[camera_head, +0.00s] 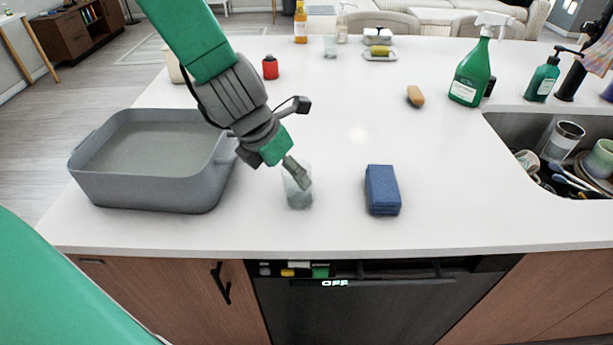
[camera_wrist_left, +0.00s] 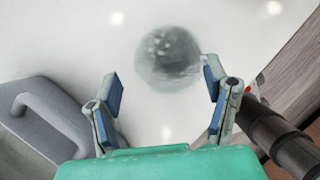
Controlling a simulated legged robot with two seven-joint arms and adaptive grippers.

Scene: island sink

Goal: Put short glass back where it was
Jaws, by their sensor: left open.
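A short clear glass (camera_head: 298,188) stands upright on the white island counter, between the grey basin and the blue sponge. In the left wrist view the glass (camera_wrist_left: 168,60) shows from above, just beyond and between my fingertips. My left gripper (camera_head: 300,178) comes down from the upper left and overlaps the glass in the head view. Whether a finger touches the glass I cannot tell. My right gripper is not in view.
A grey basin (camera_head: 215,185) stands left of the glass and a blue sponge (camera_head: 382,190) right of it. A sink (camera_head: 500,125) with dishes is at the right. A green spray bottle (camera_head: 470,75) stands behind.

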